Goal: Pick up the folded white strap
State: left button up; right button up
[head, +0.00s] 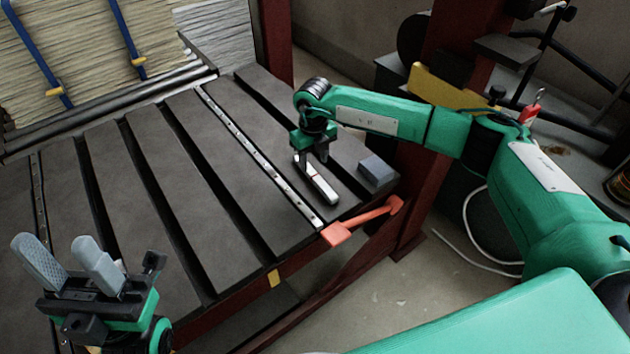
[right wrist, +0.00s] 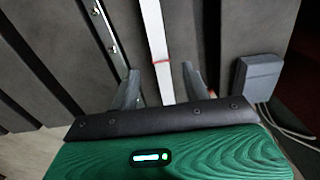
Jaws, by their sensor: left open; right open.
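The folded white strap (head: 322,188) lies on the grey slatted table near its right end. It is a narrow pale strip with a thin red band across it. My right gripper (head: 313,157) points down over the strap's far part, open. In the right wrist view the strap (right wrist: 155,40) runs between the two spread fingers (right wrist: 161,88); I see no finger closed on it. Whether the fingertips touch the table is unclear. My left gripper (head: 70,262) is open and empty at the lower left, fingers up, well away from the strap.
A grey box (head: 376,171) sits right of the strap, also in the right wrist view (right wrist: 258,78). A metal rail with holes (head: 262,160) runs left of it. An orange-red handle (head: 362,221) sticks out at the table's front corner. Dark grooves separate the slats.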

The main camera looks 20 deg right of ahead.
aim_at(315, 175)
notch_tip(315, 175, down, 6)
jog(key=shift+s+d+r+b, duration=0.1)
jog(key=shift+s+r+b, duration=0.1)
jog(key=shift+b, duration=0.85)
jog(key=shift+r, duration=0.1)
grip_shut()
